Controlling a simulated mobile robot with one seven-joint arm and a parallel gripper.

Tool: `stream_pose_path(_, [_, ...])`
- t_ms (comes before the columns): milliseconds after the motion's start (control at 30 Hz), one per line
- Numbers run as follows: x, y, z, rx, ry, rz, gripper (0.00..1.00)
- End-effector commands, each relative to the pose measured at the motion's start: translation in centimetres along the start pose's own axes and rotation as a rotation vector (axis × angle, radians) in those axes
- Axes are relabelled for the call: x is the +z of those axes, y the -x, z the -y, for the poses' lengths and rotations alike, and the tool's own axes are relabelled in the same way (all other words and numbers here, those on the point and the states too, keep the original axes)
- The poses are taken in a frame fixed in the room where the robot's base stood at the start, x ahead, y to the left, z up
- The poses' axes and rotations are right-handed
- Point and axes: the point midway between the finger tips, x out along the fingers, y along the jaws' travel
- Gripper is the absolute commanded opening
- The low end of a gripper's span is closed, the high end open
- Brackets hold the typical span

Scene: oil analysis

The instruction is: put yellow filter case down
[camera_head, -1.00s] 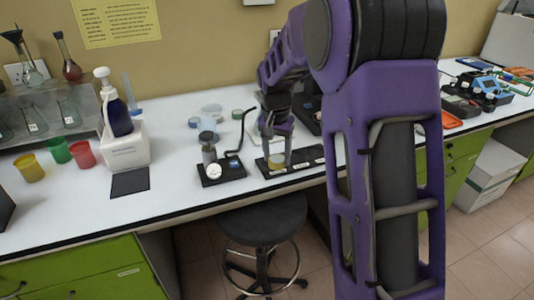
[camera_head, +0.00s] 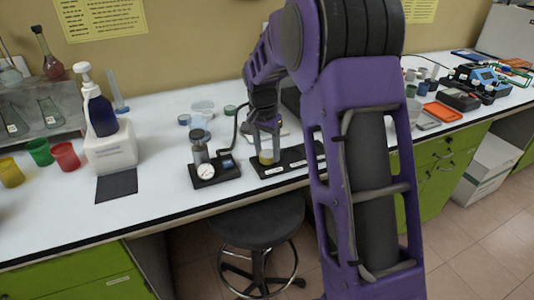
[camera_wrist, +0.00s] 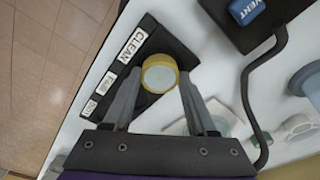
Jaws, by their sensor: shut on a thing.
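The yellow filter case (camera_wrist: 158,74) is a short round case with a pale top, seen between my fingertips in the wrist view. It also shows in the head view (camera_head: 266,157). My gripper (camera_wrist: 156,84) is shut on it. The case is over or on the end of a black tray (camera_wrist: 150,35) marked with white labels, beside the label reading CLEAN (camera_wrist: 132,45). The tray also shows in the head view (camera_head: 288,166). I cannot tell whether the case touches the tray.
A black-based device with a gauge and bent tube (camera_head: 214,170) stands just left of the tray. Small round dishes (camera_head: 202,106) lie behind it. A soap dispenser (camera_head: 106,125) stands further left. The white bench (camera_head: 150,195) has bare room at the front.

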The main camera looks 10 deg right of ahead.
Motion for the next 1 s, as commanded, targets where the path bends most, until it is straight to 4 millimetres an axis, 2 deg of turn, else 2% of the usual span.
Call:
stream_pose_path(33, [0.1,-0.5,0.0,0.001,0.0,0.001,0.05])
stream_pose_path(400, [0.1,-0.9,0.0,0.0,0.0,-0.001,0.05])
stream_pose_path(433, [0.1,-0.8,0.0,-0.001,0.0,-0.001,0.63])
stream_pose_path(567, [0.1,-0.8,0.0,-0.001,0.001,-0.001,0.86])
stream_pose_path(867, [0.1,-0.7,0.0,-0.001,0.0,-0.001,0.87])
stream_pose_path(1000, [0.0,0.6,0.1,-0.003,0.0,-0.003,0.87])
